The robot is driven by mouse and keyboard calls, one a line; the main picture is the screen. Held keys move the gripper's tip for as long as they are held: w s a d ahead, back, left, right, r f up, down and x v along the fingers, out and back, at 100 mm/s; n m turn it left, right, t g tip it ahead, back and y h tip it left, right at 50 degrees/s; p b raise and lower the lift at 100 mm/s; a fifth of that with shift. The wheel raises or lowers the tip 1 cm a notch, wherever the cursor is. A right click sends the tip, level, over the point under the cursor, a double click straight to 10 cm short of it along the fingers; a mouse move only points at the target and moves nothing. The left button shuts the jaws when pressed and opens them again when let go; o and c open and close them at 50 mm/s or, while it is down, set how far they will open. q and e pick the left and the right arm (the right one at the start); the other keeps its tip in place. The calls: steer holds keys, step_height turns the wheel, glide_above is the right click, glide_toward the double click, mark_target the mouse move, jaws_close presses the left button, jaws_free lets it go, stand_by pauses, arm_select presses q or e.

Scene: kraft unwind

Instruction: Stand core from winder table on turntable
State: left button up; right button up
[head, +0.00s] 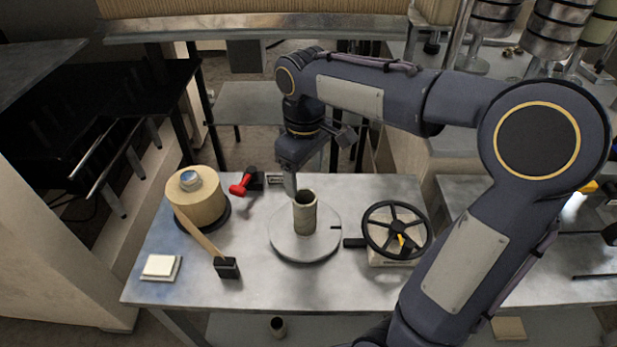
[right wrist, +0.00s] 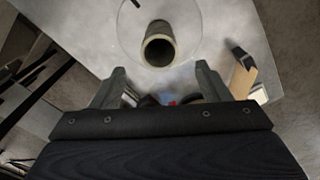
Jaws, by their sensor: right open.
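A hollow grey-brown core (head: 304,214) stands upright on the round grey turntable (head: 292,249), near its middle. My right gripper (head: 308,176) is just behind and above the core, its fingers pointing down. In the right wrist view its two fingers (right wrist: 160,80) are spread apart with nothing held between them. The core (right wrist: 158,46) shows there beyond the fingertips, standing on the turntable disc (right wrist: 190,22). The gripper appears apart from the core. My left gripper is not in view.
A kraft roll (head: 197,203) sits at the table's left, its strip running to a black block (head: 227,267). A red-handled tool (head: 241,185) lies behind; a black handwheel (head: 396,230) is right. Another core (head: 278,326) stands below. White pads (head: 160,267) lie front left.

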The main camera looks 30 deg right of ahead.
steer(key=s+a+f+m+t+y, duration=0.2)
steer(key=s+m, duration=0.1)
steer(key=s, duration=0.5)
steer(key=s+a+f+m+t+y, duration=0.1)
steer(key=s+a+f+m+t, duration=0.1)
steer(key=s, duration=0.7)
steer(key=shift+m+t+y, duration=0.4)
steer(key=shift+m+t, duration=0.4)
steer(key=shift+m, duration=0.1)
